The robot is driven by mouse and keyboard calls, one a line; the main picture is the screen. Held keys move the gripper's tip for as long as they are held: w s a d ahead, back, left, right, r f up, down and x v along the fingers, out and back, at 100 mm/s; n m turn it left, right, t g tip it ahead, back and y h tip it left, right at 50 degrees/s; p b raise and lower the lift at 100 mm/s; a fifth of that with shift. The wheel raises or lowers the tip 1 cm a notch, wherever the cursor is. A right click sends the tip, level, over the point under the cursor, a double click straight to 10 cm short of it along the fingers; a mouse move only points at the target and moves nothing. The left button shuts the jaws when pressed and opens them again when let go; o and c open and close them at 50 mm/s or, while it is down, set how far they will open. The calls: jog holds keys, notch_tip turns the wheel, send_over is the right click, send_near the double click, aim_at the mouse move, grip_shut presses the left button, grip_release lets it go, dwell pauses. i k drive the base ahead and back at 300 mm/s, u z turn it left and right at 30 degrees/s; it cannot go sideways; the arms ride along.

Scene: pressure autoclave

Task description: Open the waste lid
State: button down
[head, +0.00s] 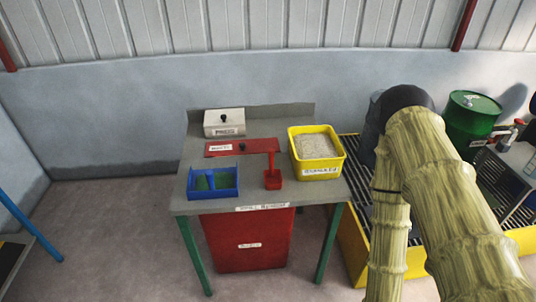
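My arm, in a yellowish ribbed sleeve, fills the right side of the head view, right of the table. My gripper does not show.
On the table (215,199), a white box (224,127) with a black knob stands at the back left. A green drum (469,125) stands far right.

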aim_at(213, 149)
jog(key=z, duration=0.2)
jog(key=k, duration=0.3)
jog(key=z, duration=0.05)
jog(key=i, duration=0.95)
jog(key=u, duration=0.9)
